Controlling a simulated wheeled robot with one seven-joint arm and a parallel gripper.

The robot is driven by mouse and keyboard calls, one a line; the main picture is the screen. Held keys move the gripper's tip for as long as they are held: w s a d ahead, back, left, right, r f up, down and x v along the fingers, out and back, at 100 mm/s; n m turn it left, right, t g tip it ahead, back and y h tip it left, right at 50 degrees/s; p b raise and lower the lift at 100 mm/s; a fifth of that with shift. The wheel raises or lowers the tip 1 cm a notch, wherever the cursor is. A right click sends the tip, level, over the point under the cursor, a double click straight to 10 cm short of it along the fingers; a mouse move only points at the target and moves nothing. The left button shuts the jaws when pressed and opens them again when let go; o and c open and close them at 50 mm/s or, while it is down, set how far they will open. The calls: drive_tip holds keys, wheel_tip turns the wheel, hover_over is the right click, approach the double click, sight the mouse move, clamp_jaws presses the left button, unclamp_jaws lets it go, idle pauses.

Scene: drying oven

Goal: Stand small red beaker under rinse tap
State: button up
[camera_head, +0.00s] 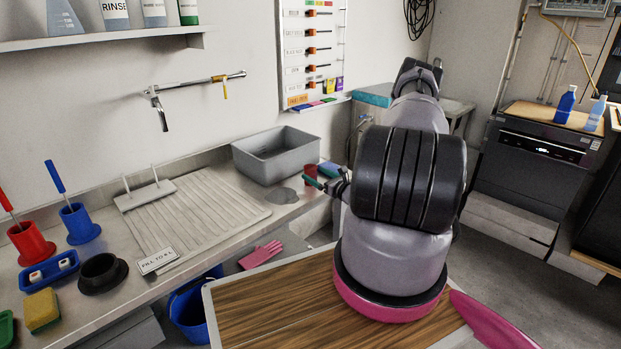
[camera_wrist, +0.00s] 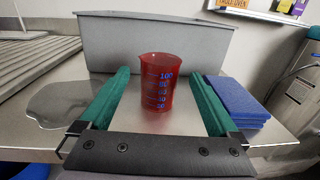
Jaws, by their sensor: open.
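The small red beaker (camera_wrist: 160,82) with blue graduation marks stands upright on the steel counter, in front of a grey tub. In the wrist view it sits between the two green fingers of my gripper (camera_wrist: 158,76), with a gap on each side. My gripper (camera_head: 319,181) is open and low over the counter. In the head view the beaker (camera_head: 311,171) is small and partly hidden by a finger. A wall tap (camera_head: 160,106) with a downturned spout is at the left, above the ribbed draining board (camera_head: 195,212); I see no label on it.
The grey tub (camera_head: 276,156) stands behind the beaker. A stack of blue pads (camera_wrist: 236,100) lies close to the right finger, and a wet patch (camera_wrist: 66,102) lies to the left. A sign (camera_head: 158,261), black dish (camera_head: 102,272) and coloured holders line the counter's left part.

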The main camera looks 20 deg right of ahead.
drive_tip(key=shift+x, duration=1.1)
clamp_jaws()
